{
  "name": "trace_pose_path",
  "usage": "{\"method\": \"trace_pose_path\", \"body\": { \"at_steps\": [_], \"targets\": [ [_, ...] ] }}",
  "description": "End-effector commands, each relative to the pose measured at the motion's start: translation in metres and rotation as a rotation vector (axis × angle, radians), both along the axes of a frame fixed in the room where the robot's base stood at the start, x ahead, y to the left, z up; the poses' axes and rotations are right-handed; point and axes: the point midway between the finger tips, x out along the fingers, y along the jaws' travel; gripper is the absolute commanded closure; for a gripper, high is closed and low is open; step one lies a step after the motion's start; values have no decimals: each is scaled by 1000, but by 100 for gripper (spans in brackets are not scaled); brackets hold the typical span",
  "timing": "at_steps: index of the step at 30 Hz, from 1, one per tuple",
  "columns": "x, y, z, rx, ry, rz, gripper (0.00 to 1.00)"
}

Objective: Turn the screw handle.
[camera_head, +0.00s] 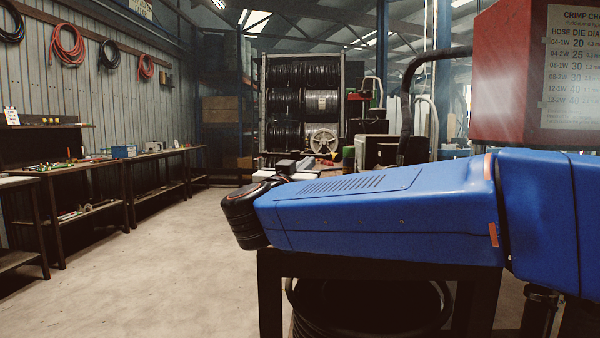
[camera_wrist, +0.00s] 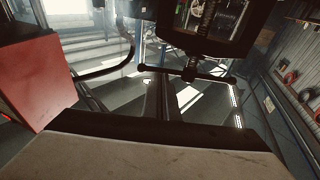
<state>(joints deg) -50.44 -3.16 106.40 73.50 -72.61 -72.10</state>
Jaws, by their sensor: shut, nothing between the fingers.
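The screw handle (camera_wrist: 185,73) shows in the wrist view as a dark thin crossbar with a rounded knob at each end. It sits at the lower end of a threaded screw (camera_wrist: 208,48), under a dark frame (camera_wrist: 215,35). My gripper (camera_wrist: 160,82) reaches up from the bottom of the wrist view as narrow dark fingers. The fingers are shut and empty, near the left part of the bar; I cannot tell whether they touch it. In the head view my blue arm blocks the view, and neither the handle nor my gripper can be made out.
A red box (camera_head: 497,75) with a crimp chart (camera_head: 575,65) is at the right; it also shows in the wrist view (camera_wrist: 35,80). A dark curved hose (camera_head: 408,100) stands behind my arm. Workbenches (camera_head: 100,160) line the left wall. The floor (camera_head: 170,240) between is clear.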

Motion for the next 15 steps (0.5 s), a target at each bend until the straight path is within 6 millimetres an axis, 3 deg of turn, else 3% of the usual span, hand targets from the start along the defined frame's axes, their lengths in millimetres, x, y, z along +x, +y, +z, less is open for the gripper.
{"method": "trace_pose_path", "body": {
  "at_steps": [6,15],
  "targets": [
    [22,-8,4,0,0,-2,100],
    [28,-9,6,0,0,0,100]
  ]
}}
